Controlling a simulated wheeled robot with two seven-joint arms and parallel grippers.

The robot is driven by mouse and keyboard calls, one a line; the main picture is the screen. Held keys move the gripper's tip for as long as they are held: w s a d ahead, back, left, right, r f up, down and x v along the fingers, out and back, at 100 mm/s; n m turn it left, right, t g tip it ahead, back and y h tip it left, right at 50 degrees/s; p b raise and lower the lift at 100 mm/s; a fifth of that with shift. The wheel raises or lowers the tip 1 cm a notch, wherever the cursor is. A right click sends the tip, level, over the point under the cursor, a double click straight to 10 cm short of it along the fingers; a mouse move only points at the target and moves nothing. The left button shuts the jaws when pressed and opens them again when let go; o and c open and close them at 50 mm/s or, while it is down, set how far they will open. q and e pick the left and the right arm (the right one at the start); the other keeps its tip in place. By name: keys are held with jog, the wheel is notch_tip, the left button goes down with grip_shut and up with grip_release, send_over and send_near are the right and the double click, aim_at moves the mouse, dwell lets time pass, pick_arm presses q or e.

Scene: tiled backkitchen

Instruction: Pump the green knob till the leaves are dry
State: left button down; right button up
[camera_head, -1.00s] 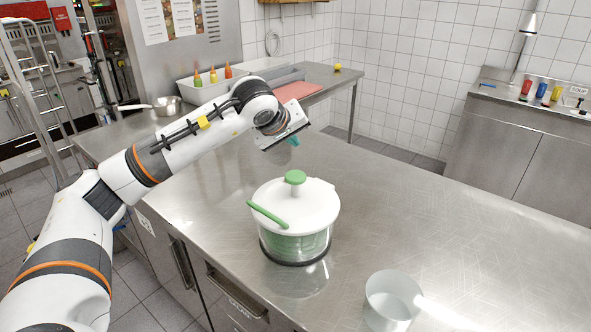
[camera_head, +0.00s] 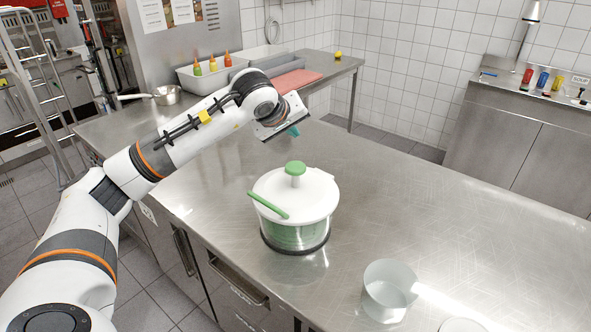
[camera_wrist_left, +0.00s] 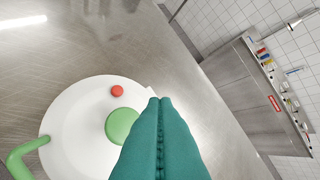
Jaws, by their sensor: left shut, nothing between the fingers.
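The salad spinner (camera_head: 296,236) stands upright on the steel counter, with a white lid (camera_head: 312,197) and a green lever handle at its left. The green knob (camera_head: 295,169) rises from the middle of the lid. It also shows in the left wrist view (camera_wrist_left: 121,126), partly hidden by my fingers, with a red button (camera_wrist_left: 117,91) near it on the lid. My left gripper (camera_head: 293,131) is above and behind the knob, apart from it. Its teal fingers are pressed together and empty in the left wrist view (camera_wrist_left: 160,100). Leaves inside cannot be made out. My right gripper is not in view.
A clear, empty-looking container (camera_head: 389,290) stands at the front right of the counter. A white round edge (camera_head: 461,325) shows at the bottom. The counter's right side is clear.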

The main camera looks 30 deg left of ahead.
aim_at(292, 170)
pick_arm(q)
notch_tip(292, 170, down, 7)
jog(key=b, duration=0.4)
jog(key=shift+r, duration=0.2)
jog(key=shift+f, duration=0.1)
dwell(1.6)
jog(key=shift+f+b, duration=0.3)
jog(key=shift+b, duration=0.2)
jog(key=shift+f+b, duration=1.5)
jog(key=shift+f, duration=0.35)
dwell(1.1)
dwell(0.3)
jog(key=shift+r+p, duration=1.55)
jog(key=shift+r, duration=0.7)
jog(key=shift+r+p, duration=1.8)
jog(key=shift+r, duration=0.7)
